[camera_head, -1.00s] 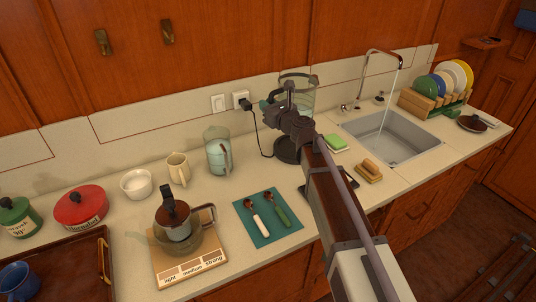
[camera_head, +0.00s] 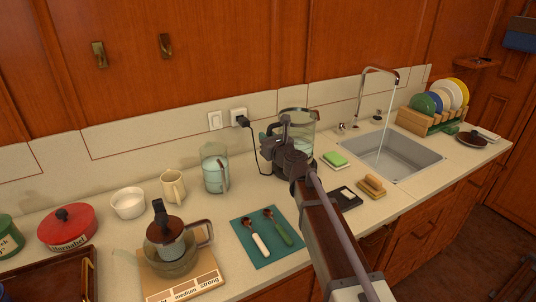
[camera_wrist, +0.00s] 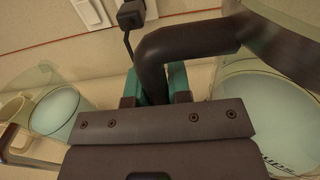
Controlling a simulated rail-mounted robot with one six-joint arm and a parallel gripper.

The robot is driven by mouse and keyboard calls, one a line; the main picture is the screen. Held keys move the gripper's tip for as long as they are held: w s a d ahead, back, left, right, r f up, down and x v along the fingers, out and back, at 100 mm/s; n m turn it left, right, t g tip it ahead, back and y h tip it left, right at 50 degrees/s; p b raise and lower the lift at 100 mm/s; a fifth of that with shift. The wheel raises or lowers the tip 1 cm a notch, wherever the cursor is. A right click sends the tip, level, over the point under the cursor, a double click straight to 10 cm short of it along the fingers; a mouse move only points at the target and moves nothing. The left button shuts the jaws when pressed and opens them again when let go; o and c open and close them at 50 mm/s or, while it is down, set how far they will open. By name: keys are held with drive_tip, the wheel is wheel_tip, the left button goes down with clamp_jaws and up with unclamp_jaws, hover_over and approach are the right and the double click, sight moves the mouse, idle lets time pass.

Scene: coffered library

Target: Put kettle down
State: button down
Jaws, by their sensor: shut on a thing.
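The kettle (camera_head: 301,121) is a clear glass vessel with a dark handle, upright at the back of the counter, left of the sink. My gripper (camera_head: 279,140) is at its left side, shut on the dark handle. In the wrist view the teal pads of my gripper (camera_wrist: 157,88) close around the handle (camera_wrist: 185,42), and the glass kettle body (camera_wrist: 270,115) with pale water and markings fills the right. The dark round kettle base (camera_head: 281,172) shows beneath the kettle, mostly hidden by my arm. I cannot tell whether the kettle touches it.
A black cord runs from the wall plug (camera_head: 241,120) to the base. A glass jug (camera_head: 215,170) and a cream mug (camera_head: 173,187) stand left. A green sponge (camera_head: 334,159) and black scale-like pad (camera_head: 345,198) lie right. The tap runs into the sink (camera_head: 392,160).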

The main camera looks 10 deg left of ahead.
wheel_tip(320, 180, down, 4)
drive_tip(key=b, duration=0.3)
drive_tip(key=shift+r, duration=0.2)
drive_tip(key=c, duration=1.1)
unclamp_jaws()
drive_tip(key=shift+o, duration=0.2)
drive_tip(key=shift+r, duration=0.1)
drive_tip(key=v, duration=1.2)
